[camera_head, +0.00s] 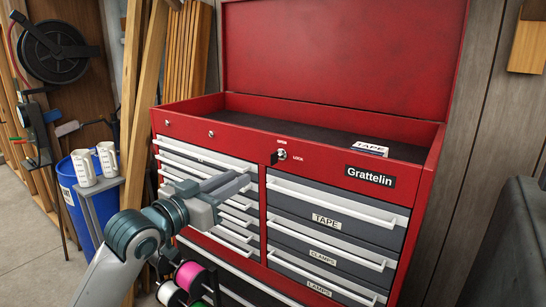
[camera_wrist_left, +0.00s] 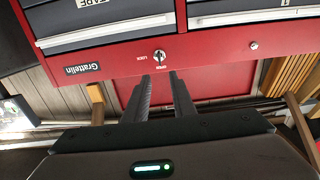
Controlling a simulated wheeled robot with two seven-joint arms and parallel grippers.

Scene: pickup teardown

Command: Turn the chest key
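The red tool chest (camera_head: 240,118) has its lid raised. Its key lock (camera_head: 281,155) sits on the front panel below the rim, between the printed words OPEN and LOCK. A small dark key appears to be in it, but its exact angle is hard to tell. The lock also shows in the left wrist view (camera_wrist_left: 159,56), just beyond my fingertips and roughly in line with the gap between them. My left gripper (camera_head: 240,183) is open and empty, in front of the left drawers, lower left of the lock and apart from it. It also shows in the left wrist view (camera_wrist_left: 160,76).
Drawers with white handles, some labelled TAPE (camera_head: 326,220), fill the chest front. A tape label card (camera_head: 369,147) lies in the open top. A blue bin (camera_head: 75,195) stands left, with coloured spools (camera_head: 188,275) low before the chest. A dark object (camera_head: 515,245) stands right.

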